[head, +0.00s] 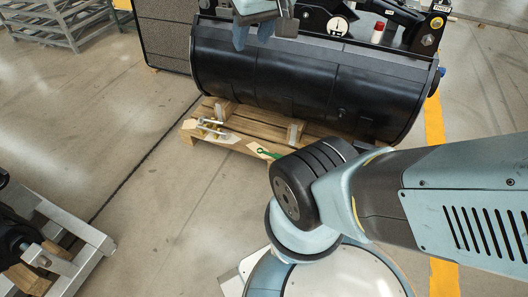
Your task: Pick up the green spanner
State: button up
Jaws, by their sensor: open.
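The green spanner (266,153) lies low at the front edge of the wooden pallet (248,138), in the middle of the head view. Only a small green part shows, and my arm stands close to its right, so I cannot tell how far it extends. My gripper (264,32) is at the top of the view, in front of the upper edge of the large black bucket. It is open and well apart from the spanner in the picture. I see nothing held in it.
The large black bucket (310,85) rests on the pallet, with coupler parts and a gauge (338,25) above it. A metal bracket (213,127) lies at the pallet's left. A metal frame (65,258) stands lower left. The concrete floor between is clear.

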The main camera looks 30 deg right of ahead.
aim_at(276, 156)
jog(key=z, duration=0.2)
jog(key=i, duration=0.95)
jog(key=u, duration=0.1)
